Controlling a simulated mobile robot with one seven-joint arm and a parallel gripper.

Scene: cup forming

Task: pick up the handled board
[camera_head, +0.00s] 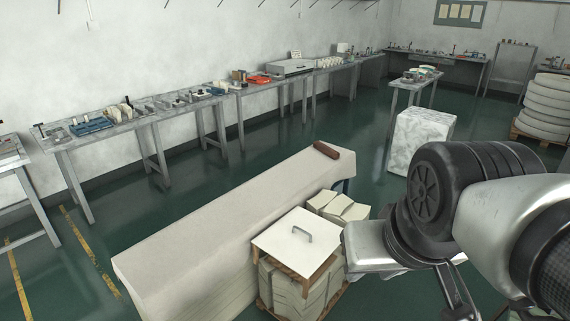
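The handled board (278,244) is a flat, off-white square panel with a grey bow handle (301,233) near its middle. It lies flat on top of a stack of pale blocks (291,293) on a wooden pallet, with brown wood showing under its edge. My arm reaches in from the right, and its silver and black end parts are just right of the board in the picture. They appear apart from the handle. The fingers of my gripper do not show clearly, so I cannot tell whether they are open or shut. Nothing is seen held.
A long pale block (205,222) runs along the board's left side, with a brown bar (327,150) on its far end. More cream blocks (338,207) lie behind the board. A white marble-like cube (421,138) stands farther back. Tool-covered tables line the wall. Green floor between is open.

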